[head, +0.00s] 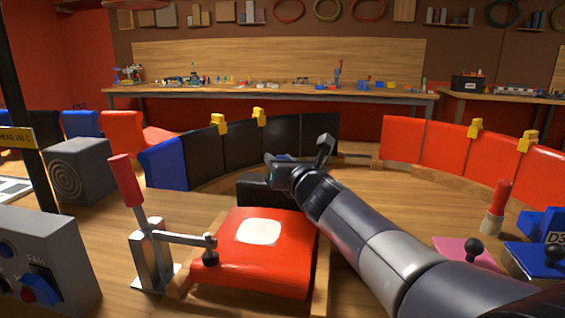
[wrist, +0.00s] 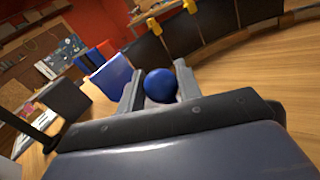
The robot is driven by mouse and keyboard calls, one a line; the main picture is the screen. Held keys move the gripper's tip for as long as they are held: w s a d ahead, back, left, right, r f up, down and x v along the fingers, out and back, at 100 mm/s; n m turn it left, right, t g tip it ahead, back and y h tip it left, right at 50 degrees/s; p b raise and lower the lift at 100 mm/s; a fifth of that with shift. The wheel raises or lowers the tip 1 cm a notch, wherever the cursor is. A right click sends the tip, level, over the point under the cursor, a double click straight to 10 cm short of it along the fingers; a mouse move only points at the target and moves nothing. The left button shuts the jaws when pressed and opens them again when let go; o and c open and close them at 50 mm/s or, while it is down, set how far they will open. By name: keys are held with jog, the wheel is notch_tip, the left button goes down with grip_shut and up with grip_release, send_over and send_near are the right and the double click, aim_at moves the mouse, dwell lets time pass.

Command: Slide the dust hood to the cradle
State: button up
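My gripper (head: 283,172) reaches over the wooden table, just above a low black box (head: 262,190). This box may be the dust hood, but no label shows. In the wrist view, my gripper's two grey fingers (wrist: 160,90) stand on either side of a round blue knob (wrist: 161,84), with no clear gap, and look shut on it. What the knob is fixed to is hidden behind my gripper. I cannot make out a cradle with certainty. A wooden frame holding a red panel (head: 265,270) with a white patch stands in front.
A toggle clamp with a red handle (head: 125,182) stands left of the red panel. A curved row of black panels (head: 243,143) lies behind my gripper, and red panels (head: 445,150) at right. A grey box (head: 80,170) stands at left.

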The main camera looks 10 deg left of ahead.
jog(key=o, duration=0.4)
jog(key=shift+a, duration=0.25)
jog(key=shift+s+d, duration=0.1)
jog(key=v, duration=1)
jog(key=shift+s+d, duration=0.2)
jog(key=shift+s, duration=0.05)
jog(key=x, duration=1.1)
jog(key=shift+d, duration=0.2)
jog(key=shift+s, duration=0.1)
